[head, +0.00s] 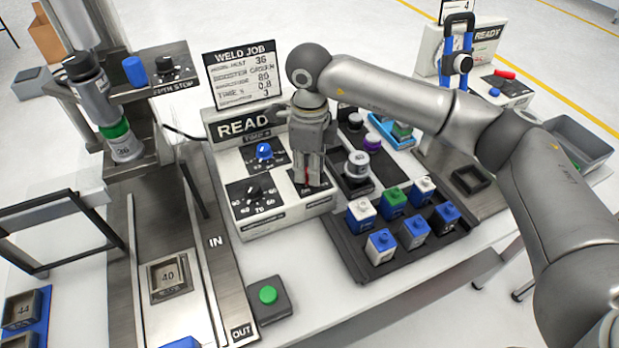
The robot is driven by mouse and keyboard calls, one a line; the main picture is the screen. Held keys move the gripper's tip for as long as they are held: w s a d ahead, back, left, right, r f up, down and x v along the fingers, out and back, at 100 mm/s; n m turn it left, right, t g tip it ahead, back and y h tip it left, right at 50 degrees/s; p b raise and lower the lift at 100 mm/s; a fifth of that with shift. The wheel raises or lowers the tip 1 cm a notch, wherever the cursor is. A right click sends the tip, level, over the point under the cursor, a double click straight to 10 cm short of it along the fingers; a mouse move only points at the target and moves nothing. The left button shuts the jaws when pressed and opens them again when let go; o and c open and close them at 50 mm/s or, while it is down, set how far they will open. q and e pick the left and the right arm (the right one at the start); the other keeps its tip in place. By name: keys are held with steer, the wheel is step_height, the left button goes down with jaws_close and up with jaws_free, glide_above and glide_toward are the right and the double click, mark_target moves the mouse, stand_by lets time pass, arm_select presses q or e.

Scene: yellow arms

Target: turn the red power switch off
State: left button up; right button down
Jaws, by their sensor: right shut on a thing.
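The white control box (285,218) stands on the bench with a display starting "READ", its end hidden by my arm. A blue knob (264,151) and a black knob (254,192) are on its panel. My right gripper (312,183) points down at the right part of this panel, with its fingers shut. A sliver of red (307,172), which looks like the red power switch, shows between the fingers. Most of the switch is hidden, so I cannot tell its position. My left gripper is not in view.
A "WELD JOB" sign (243,72) stands behind the box. To its right, a dark tray (372,262) holds several blue, white and green blocks. A green button (268,295) is in front. A welding stack (106,110) stands at left.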

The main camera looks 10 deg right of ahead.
steer(key=n+b, duration=0.3)
steer(key=shift+f+n, duration=0.2)
steer(key=shift+n, duration=0.1)
steer(key=shift+r+n+b, duration=0.2)
steer(key=shift+n+b, duration=1.3)
steer(key=shift+n, duration=0.4)
steer(key=c, duration=1.2)
jaws_free()
step_height(320, 180, up, 12)
steer(key=shift+r, duration=0.1)
